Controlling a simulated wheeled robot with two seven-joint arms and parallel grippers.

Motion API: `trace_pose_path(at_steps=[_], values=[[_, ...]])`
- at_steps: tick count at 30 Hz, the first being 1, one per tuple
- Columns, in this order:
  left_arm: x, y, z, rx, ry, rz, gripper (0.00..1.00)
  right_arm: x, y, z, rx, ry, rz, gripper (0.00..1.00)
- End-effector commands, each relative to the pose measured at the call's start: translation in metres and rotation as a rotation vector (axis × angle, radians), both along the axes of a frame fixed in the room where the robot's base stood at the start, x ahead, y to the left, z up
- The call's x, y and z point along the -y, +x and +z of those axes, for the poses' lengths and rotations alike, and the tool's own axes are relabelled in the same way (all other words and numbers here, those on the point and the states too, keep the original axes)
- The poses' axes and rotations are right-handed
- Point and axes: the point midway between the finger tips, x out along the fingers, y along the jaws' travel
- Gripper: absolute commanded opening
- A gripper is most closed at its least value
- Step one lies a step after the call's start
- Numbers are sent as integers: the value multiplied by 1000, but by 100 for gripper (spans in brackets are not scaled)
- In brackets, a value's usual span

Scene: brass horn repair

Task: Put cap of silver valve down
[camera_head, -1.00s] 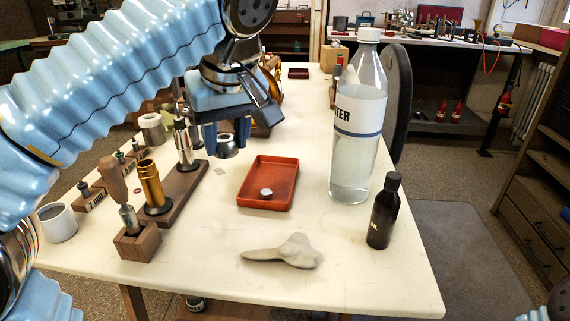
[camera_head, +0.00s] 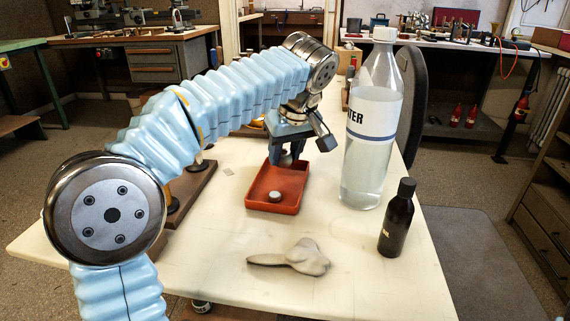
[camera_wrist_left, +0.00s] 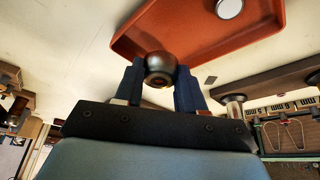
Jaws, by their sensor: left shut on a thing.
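My left gripper (camera_head: 286,158) is over the far part of the red tray (camera_head: 262,203). In the left wrist view its two blue fingers (camera_wrist_left: 160,82) are shut on a rounded dark silvery cap (camera_wrist_left: 160,66). The held cap is mostly hidden by the fingers in the head view. A small round silver cap (camera_head: 274,197) lies in the near part of the tray, and it also shows in the left wrist view (camera_wrist_left: 229,8). I cannot tell whether the held cap touches the tray. My right gripper is out of view.
A tall water bottle (camera_head: 368,140) stands close right of the tray, with a small black bottle (camera_head: 397,220) nearer. A grey cloth (camera_head: 300,257) lies in front. My left arm hides most of the wooden stand (camera_head: 190,205). Bare table surrounds the cloth.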

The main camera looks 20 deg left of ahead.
Motion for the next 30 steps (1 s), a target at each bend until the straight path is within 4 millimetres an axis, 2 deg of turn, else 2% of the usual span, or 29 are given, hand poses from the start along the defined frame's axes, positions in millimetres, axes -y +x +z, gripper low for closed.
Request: trace_pose_path(at_steps=[1,4,16,17,21,30], values=[[0,-1,-12,-4,1,-1,3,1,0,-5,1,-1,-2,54],[0,-2,-27,-2,1,0,3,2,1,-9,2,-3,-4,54],[0,-1,-34,0,0,0,3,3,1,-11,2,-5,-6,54],[0,-1,-32,0,0,0,44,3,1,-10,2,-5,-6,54],[0,-1,-32,-1,0,0,65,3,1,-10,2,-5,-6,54],[0,-1,-29,0,0,0,65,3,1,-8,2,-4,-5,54]])
